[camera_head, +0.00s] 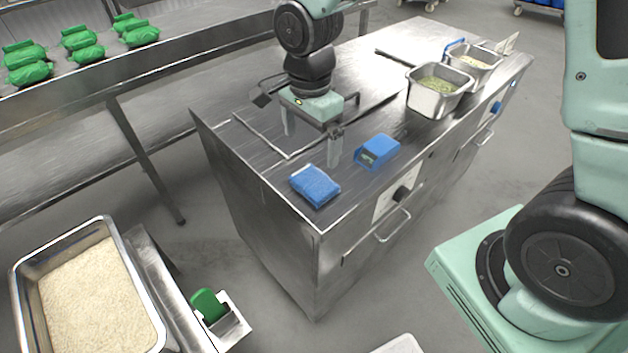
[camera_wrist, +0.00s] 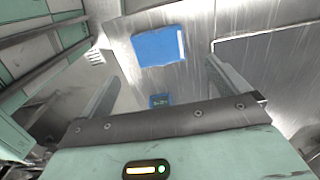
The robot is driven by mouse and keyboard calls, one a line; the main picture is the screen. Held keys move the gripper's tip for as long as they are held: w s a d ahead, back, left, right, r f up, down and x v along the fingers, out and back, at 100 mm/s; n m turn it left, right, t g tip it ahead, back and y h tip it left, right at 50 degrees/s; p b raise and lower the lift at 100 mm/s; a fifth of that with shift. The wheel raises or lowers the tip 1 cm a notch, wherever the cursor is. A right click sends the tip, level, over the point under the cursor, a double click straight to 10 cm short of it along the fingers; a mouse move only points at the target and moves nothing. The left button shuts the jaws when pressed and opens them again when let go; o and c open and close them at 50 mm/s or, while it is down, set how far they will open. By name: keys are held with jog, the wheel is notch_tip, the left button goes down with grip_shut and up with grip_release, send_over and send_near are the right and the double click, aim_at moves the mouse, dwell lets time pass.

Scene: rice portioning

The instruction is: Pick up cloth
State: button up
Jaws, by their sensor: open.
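The blue folded cloth (camera_head: 315,186) lies flat on the steel counter near its front left corner. It shows whole in the wrist view (camera_wrist: 158,46), beyond my fingertips. My gripper (camera_head: 312,142) points down above the counter, behind the cloth in the head view. Its two fingers are spread with nothing between them, also in the wrist view (camera_wrist: 160,75). The cloth is apart from the fingers.
A blue device with a small display (camera_head: 377,151) stands right of the cloth; its display shows in the wrist view (camera_wrist: 160,101). Steel pans (camera_head: 437,103) stand at the counter's far right. A rice tray (camera_head: 150,308) is at lower left. Green bundles (camera_head: 30,73) lie on a shelf.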

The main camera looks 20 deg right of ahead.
send_over(314, 180)
jog(key=f, duration=0.5)
jog(key=shift+a+f, duration=0.25)
jog(key=shift+a, duration=0.1)
jog(key=shift+d+f+p, duration=0.2)
jog(key=shift+f+p, duration=0.25)
jog(key=shift+f, duration=0.85)
jog(key=shift+d+f+p, duration=0.15)
jog(key=shift+f+p, duration=0.25)
jog(key=shift+f, duration=0.85)
jog(key=c, duration=0.7)
